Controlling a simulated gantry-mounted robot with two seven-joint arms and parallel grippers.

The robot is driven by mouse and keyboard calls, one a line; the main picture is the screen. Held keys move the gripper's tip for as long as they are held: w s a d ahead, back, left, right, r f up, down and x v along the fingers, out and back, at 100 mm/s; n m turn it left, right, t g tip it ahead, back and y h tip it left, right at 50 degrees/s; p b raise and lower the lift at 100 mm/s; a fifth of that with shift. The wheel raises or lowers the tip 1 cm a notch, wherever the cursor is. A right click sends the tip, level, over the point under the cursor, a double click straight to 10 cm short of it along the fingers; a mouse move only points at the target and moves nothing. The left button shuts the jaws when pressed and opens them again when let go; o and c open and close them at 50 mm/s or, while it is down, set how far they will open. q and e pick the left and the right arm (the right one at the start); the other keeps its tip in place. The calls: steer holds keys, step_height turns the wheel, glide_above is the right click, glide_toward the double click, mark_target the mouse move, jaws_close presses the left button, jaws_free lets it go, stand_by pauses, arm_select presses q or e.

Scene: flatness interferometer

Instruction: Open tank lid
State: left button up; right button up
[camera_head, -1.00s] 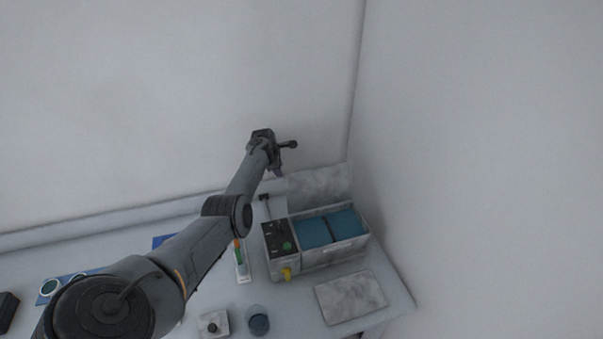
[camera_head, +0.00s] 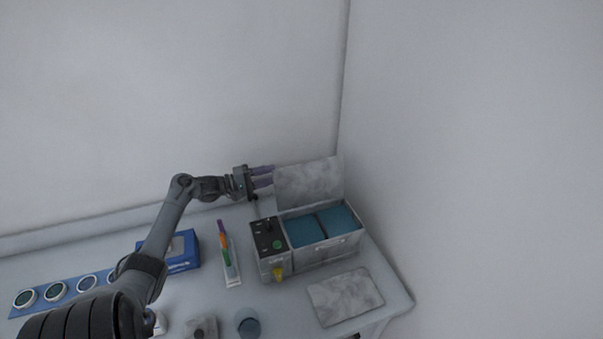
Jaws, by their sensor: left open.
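The tank (camera_head: 328,250) is a grey box with two blue-filled compartments and a dark control panel (camera_head: 268,235) on its left end. Its grey mottled lid (camera_head: 309,184) stands raised at the tank's back edge, roughly upright. My left gripper (camera_head: 273,175) is at the lid's left side, with its two purple-grey fingers apart and pointing right. The fingertips are at or very near the lid's left edge; I cannot tell whether they touch it. My right gripper is not in view.
A grey mottled plate (camera_head: 345,296) lies flat in front of the tank. A yellow tap (camera_head: 279,274) juts from the tank's front. A multicoloured strip (camera_head: 228,255), a blue box (camera_head: 183,252), a round blue-grey cup (camera_head: 248,323) and a blue mat with round pieces (camera_head: 71,287) lie to the left.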

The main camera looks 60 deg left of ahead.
mark_target(298, 169)
arm_select(q)
steer(key=w, duration=0.3)
steer(key=w+d, duration=0.1)
steer(key=w, duration=0.6)
steer(key=shift+w+d+r+b, duration=0.1)
steer(key=shift+w+d+b, duration=0.05)
steer(key=shift+d+b, duration=0.2)
jaws_close()
